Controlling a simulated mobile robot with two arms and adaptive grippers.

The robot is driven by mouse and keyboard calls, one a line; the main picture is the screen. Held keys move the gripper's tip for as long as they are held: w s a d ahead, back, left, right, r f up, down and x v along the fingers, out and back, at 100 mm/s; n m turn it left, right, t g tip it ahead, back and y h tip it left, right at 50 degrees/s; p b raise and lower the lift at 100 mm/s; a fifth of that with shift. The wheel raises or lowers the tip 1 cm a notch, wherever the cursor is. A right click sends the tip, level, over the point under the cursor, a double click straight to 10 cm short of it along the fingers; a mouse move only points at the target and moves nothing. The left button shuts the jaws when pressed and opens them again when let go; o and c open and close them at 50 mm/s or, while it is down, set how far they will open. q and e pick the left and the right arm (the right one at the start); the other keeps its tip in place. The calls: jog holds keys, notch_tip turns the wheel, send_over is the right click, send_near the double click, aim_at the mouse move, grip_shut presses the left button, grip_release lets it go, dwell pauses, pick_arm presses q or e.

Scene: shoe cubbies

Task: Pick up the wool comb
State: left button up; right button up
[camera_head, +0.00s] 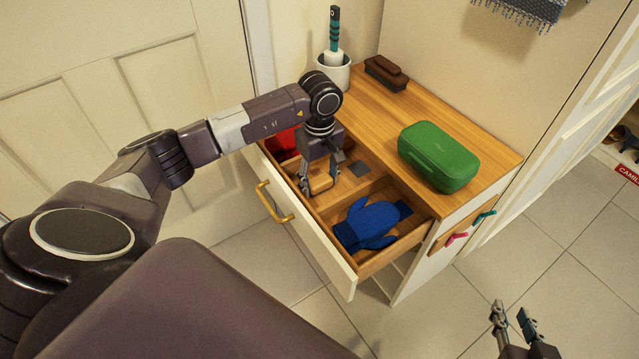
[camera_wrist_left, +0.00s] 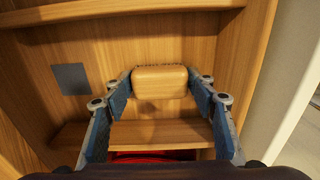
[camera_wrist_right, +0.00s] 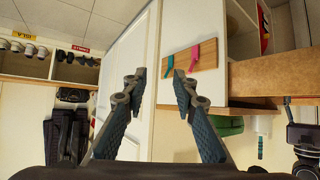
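The wool comb looks like a small pale wooden block (camera_head: 321,184) in the middle part of the open drawer. In the left wrist view the block (camera_wrist_left: 160,84) shows dark bristles along its far edge. My left gripper (camera_head: 319,178) points down into the drawer. Its two fingertips (camera_wrist_left: 160,77) sit against opposite ends of the block and appear to touch it. I cannot tell whether the block is clear of the drawer floor. My right gripper (camera_head: 512,314) is empty, its fingertips (camera_wrist_right: 157,76) apart, over the floor at lower right.
The drawer (camera_head: 329,257) also holds a blue mitt (camera_head: 369,222), a dark flat square (camera_head: 360,169) and something red (camera_head: 283,141). On the cabinet top (camera_head: 382,115) are a green case (camera_head: 438,156), a brown brush (camera_head: 386,73) and a white cup (camera_head: 333,75) with a handled tool.

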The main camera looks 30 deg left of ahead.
aim_at(320, 179)
pick_arm(q)
jog(key=c, duration=0.7)
jog(key=shift+o, duration=0.2)
jog(key=shift+r, duration=0.1)
